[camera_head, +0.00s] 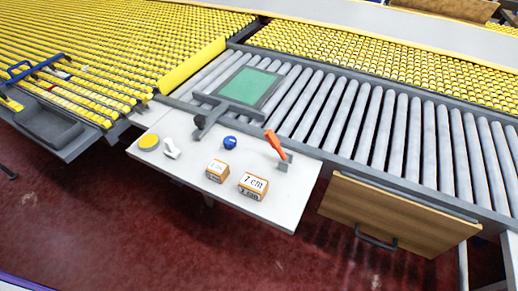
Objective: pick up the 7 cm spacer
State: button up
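The 7 cm spacer (253,186) is a small orange-brown block with a white top face that reads "7 cm". It sits near the front edge of a white side table (293,212). A smaller, similar block (217,171) stands just to its left, with a gap between them; its label is too small to read. My gripper is not in view. Nothing touches or covers the 7 cm spacer.
An orange-handled tool (275,143) stands behind the spacer. A blue ball-like knob (230,142), a white object (171,149), a yellow disc (148,141) and a dark grey bracket (203,125) are nearby. A roller conveyor (345,115) lies behind; a wooden drawer (400,215) is at right.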

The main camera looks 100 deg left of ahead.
aim_at(254, 187)
jog(key=u, duration=2.25)
